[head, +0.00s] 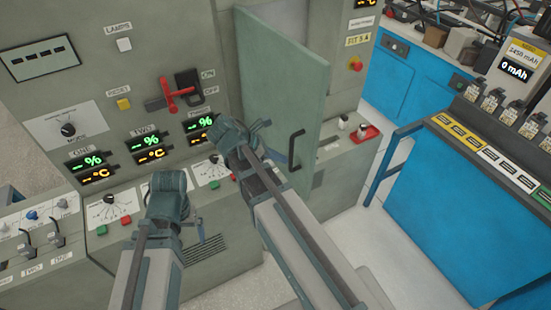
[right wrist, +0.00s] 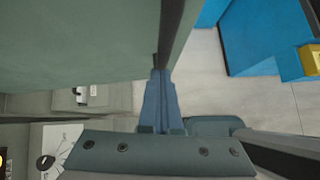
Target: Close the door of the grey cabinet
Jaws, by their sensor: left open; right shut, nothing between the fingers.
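The grey cabinet (head: 345,85) stands at the back. A black handle (head: 296,150) is on the door's right side. My right gripper (head: 263,127) is shut and empty at the door's lower part. In the right wrist view, the door (right wrist: 75,45) fills the upper left, and the shut fingers (right wrist: 159,80) are close to its edge; I cannot tell whether they touch. My left gripper (head: 203,228) is open and empty, low in front of the control panel, away from the door.
A red lever switch (head: 178,95) and several displays are on the panel left of the door. A blue bench (head: 430,200) stands at right, with pale floor (head: 400,255) between.

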